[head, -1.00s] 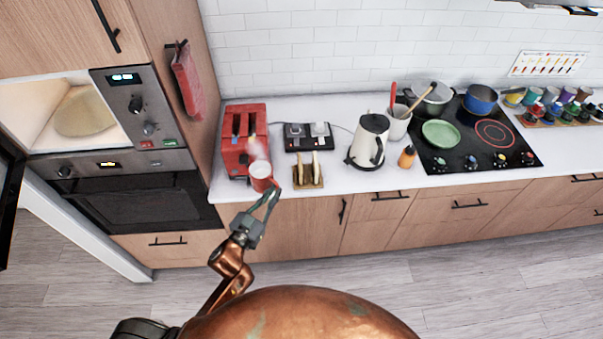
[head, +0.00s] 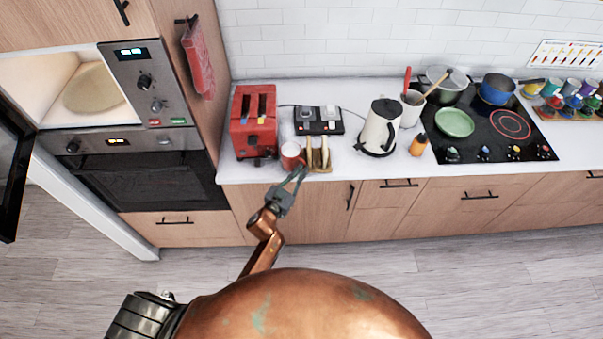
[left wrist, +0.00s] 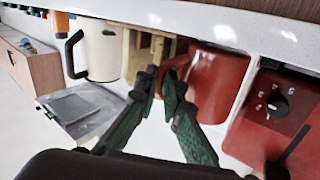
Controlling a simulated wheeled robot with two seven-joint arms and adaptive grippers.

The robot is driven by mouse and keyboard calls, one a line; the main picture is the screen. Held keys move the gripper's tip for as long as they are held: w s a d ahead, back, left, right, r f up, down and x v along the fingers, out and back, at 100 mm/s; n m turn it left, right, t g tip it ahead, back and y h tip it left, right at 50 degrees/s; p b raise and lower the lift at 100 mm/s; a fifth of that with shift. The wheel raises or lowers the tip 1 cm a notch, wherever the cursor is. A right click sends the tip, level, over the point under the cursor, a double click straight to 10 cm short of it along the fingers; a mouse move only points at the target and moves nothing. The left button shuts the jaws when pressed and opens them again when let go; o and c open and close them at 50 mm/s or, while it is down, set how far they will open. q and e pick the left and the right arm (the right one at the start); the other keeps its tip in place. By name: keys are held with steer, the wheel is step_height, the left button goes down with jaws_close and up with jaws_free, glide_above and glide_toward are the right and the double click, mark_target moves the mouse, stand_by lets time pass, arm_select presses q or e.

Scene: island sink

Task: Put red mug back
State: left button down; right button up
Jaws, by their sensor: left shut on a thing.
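The red mug (head: 292,156) is at the counter's front edge, between the red toaster (head: 253,128) and the toast rack (head: 319,155). It looks upright, with a pale inside. My left gripper (head: 299,173) reaches it from the front and is shut on its handle. In the left wrist view the mug (left wrist: 217,82) is just right of my left gripper's fingers (left wrist: 166,86), which are at the handle. I cannot tell whether the mug's base touches the counter. My right gripper is not in view.
A white kettle (head: 378,128), an orange bottle (head: 418,145) and a hob (head: 490,135) stand to the right. A black appliance (head: 311,121) is behind the rack. An open microwave (head: 90,88) is at left. The counter between rack and kettle is clear.

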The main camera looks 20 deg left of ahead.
arm_select(q)
steer(key=shift+f, duration=0.25)
steer(key=shift+f, duration=0.1)
steer(key=c, duration=2.5)
jaws_free()
steer(key=shift+f, duration=0.15)
steer(key=shift+c, duration=0.2)
steer(key=o, duration=0.5)
steer(key=shift+c, duration=0.2)
steer(key=v, duration=1.2)
steer(key=shift+r, duration=0.25)
